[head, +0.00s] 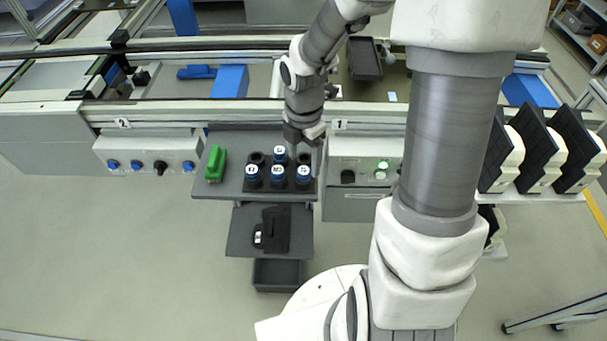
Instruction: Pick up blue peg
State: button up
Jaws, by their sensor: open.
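Several blue pegs with white marked tops stand upright in a dark holder on the grey shelf (235,140). One blue peg (280,154) is in the middle of the back row. The front row has a left peg (252,174), a middle peg (278,175) and a right peg (303,173). The back row's left socket (257,158) and right socket (304,158) look empty. My gripper (306,146) points down over the right part of the back row, just right of the back peg. It is open and holds nothing that I can see. Its fingertips are small and partly unclear.
A green object (215,163) lies on the shelf left of the pegs. A lower shelf (240,232) holds a black item (275,230), with a dark bin (277,274) below. The conveyor rail (200,114) runs behind. A control box (365,158) stands close on the right.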

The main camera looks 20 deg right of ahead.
aim_at(304, 170)
notch_tip(304, 170, down, 3)
jog(key=shift+w+f, duration=0.1)
jog(key=shift+f, duration=0.1)
jog(key=shift+c, duration=0.2)
grip_shut()
